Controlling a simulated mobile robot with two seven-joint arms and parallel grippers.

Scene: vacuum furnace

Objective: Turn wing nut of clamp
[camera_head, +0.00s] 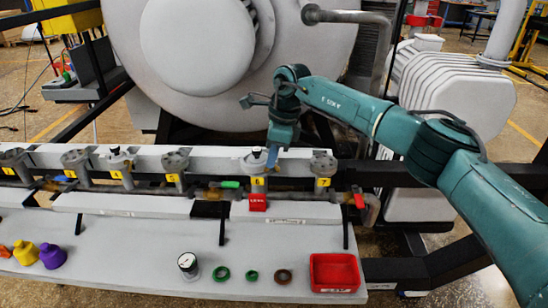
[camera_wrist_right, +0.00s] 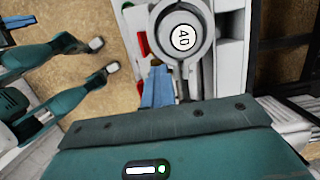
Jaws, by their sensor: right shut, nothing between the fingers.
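My right gripper (camera_head: 271,160) points down beside the top of the station labelled 6 (camera_head: 258,181). Its blue fingers (camera_wrist_right: 158,88) are shut with nothing between them. In the right wrist view the fingertips lie close beside a grey round fitting (camera_wrist_right: 205,52) whose white disc (camera_wrist_right: 183,38) reads 40. A small brownish piece at the fingertips may be the clamp's wing nut; it is mostly hidden, and I cannot tell whether the fingers touch it. My left gripper is outside the head view; a blue piece (camera_wrist_right: 18,22) at the wrist view's upper left may be its fingers.
A row of numbered stations runs along the white bench, with station 7 (camera_head: 322,182) just right. A red block (camera_head: 258,202) and a green handle (camera_head: 229,184) sit nearby. A gauge (camera_head: 188,263), several rings and a red bin (camera_head: 335,289) stand in front. The large furnace is behind.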

